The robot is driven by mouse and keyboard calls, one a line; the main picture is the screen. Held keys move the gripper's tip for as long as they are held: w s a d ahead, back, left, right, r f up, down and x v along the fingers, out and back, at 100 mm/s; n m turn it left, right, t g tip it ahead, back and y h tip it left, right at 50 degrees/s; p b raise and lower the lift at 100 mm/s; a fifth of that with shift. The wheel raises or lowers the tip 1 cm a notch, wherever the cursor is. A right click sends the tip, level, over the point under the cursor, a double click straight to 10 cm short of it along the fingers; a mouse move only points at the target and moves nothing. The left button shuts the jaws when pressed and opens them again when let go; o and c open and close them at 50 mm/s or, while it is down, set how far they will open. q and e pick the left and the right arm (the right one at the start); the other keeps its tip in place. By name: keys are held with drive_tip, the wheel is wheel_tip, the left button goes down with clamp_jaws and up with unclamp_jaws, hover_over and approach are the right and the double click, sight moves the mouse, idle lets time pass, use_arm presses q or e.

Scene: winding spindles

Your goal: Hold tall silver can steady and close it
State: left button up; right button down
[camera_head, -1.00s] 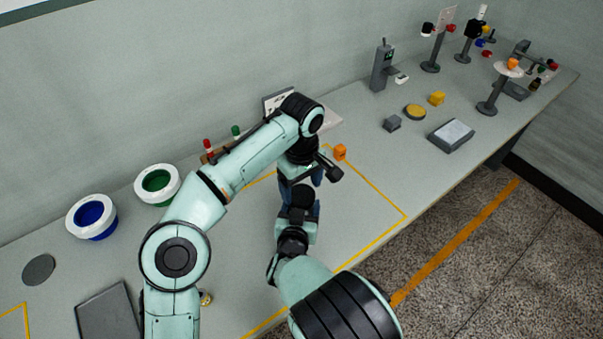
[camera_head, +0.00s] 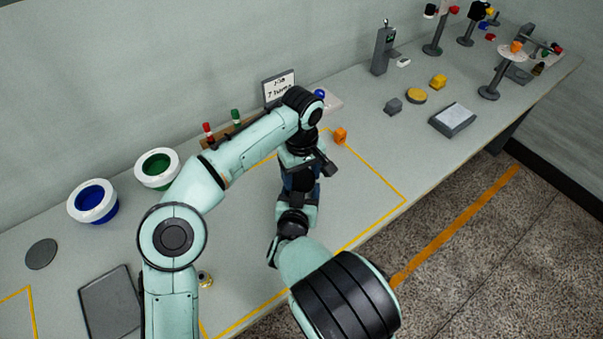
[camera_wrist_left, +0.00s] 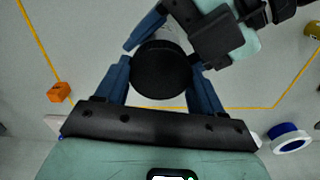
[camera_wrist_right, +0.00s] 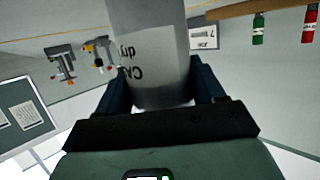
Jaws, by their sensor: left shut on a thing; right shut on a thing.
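The silver can (camera_wrist_right: 150,50), with dark printing on its side, is between the fingers of my right gripper (camera_wrist_right: 158,82) in the right wrist view. A round black lid (camera_wrist_left: 160,70) is between the blue fingers of my left gripper (camera_wrist_left: 158,85) in the left wrist view, and my right gripper reaches in beside it from the top. In the head view my left gripper (camera_head: 302,168) is directly above my right gripper (camera_head: 298,192), and together they hide the can. Whether the lid is fully seated on the can cannot be told.
A small orange cube (camera_head: 340,136) sits on the table right of the grippers. A sign (camera_head: 279,88) stands behind my left arm, near the red (camera_head: 208,131) and green (camera_head: 236,117) small bottles. White-rimmed blue (camera_head: 92,202) and green (camera_head: 158,169) bins are at the left.

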use_arm(q)
drive_tip(key=m, duration=0.6)
drive_tip(key=shift+m, duration=0.3)
drive_tip(key=m, duration=0.8)
drive_tip(key=o, duration=1.2)
drive_tip(key=shift+c, duration=0.2)
drive_tip(key=shift+r, duration=2.25)
